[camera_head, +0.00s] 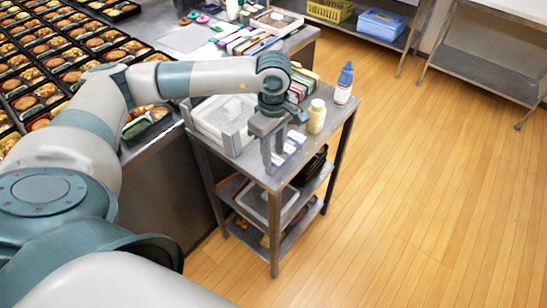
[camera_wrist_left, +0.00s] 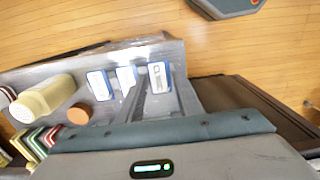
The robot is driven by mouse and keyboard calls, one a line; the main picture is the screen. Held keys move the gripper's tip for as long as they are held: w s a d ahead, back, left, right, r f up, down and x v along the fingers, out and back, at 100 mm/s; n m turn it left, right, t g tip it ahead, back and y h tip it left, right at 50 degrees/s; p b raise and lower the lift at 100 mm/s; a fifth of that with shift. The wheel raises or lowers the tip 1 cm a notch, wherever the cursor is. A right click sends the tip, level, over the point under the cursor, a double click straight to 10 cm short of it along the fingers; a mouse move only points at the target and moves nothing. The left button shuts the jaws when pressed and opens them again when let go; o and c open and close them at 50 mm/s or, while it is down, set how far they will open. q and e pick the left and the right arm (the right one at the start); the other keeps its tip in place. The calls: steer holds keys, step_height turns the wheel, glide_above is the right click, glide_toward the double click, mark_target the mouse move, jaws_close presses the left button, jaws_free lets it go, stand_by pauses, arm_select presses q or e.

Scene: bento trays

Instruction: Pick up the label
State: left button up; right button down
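White labels with blue borders lie on the top of a grey metal cart (camera_head: 345,112). In the head view the labels (camera_head: 292,142) are partly hidden behind my left gripper (camera_head: 273,149). In the left wrist view three stand apart in a row: a left label (camera_wrist_left: 100,85), a middle label (camera_wrist_left: 126,78) and a right label (camera_wrist_left: 160,77). My left gripper points down just above the cart top, beside the labels. Its two fingers appear apart, with nothing seen between them. My right gripper is not in view.
A cream bottle (camera_head: 317,116) and a white bottle with a blue cap (camera_head: 344,84) stand right of the gripper. A clear container (camera_head: 214,118) is on its left. Bento trays (camera_head: 40,48) fill the counter. Wooden floor (camera_head: 440,190) lies open at right.

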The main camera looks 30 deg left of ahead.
mark_target(274, 158)
arm_select(q)
steer(key=shift+f, duration=0.1)
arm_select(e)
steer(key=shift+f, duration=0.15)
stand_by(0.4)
arm_select(q)
steer(key=c, duration=0.7)
